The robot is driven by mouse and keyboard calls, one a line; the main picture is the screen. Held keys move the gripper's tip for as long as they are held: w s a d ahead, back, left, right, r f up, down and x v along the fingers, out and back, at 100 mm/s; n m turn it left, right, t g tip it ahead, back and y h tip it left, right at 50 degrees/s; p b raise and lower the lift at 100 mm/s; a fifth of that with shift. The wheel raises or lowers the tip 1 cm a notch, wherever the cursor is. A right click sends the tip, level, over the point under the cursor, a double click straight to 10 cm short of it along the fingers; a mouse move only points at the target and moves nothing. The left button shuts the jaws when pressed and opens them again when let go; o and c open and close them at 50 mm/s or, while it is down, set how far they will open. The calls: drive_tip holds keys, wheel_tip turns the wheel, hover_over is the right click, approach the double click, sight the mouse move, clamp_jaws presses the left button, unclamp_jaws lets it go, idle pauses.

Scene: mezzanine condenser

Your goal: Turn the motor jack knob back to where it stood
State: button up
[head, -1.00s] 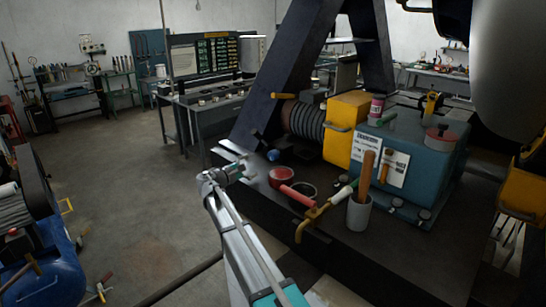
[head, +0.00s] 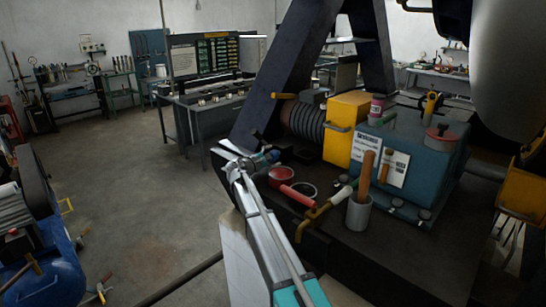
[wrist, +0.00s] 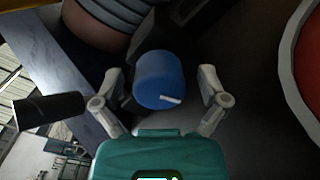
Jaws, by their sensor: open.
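The motor jack knob looks to be the blue round knob (wrist: 160,72) in the wrist view. A short white mark shows near its lower edge, lying almost level and a little right of its middle. My gripper (wrist: 160,80) is open, with one finger on each side of the knob and a visible gap to each. In the head view my gripper (head: 262,160) is at the near left end of the dark machine base, and the blue knob (head: 275,156) shows partly behind it.
A black handle (wrist: 48,110) sticks out left of the knob in the wrist view. A red round dish (head: 281,176) lies just right of my gripper. A red-handled tool (head: 297,195) and a grey cup (head: 359,212) with a wooden handle stand further right.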

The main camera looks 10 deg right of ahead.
drive_tip(key=c, duration=1.1)
drive_tip(key=shift+c, duration=0.2)
drive_tip(key=shift+m, duration=0.3)
drive_tip(key=shift+m, duration=1)
drive_tip(key=o, duration=1.1)
drive_tip(key=shift+o, duration=0.2)
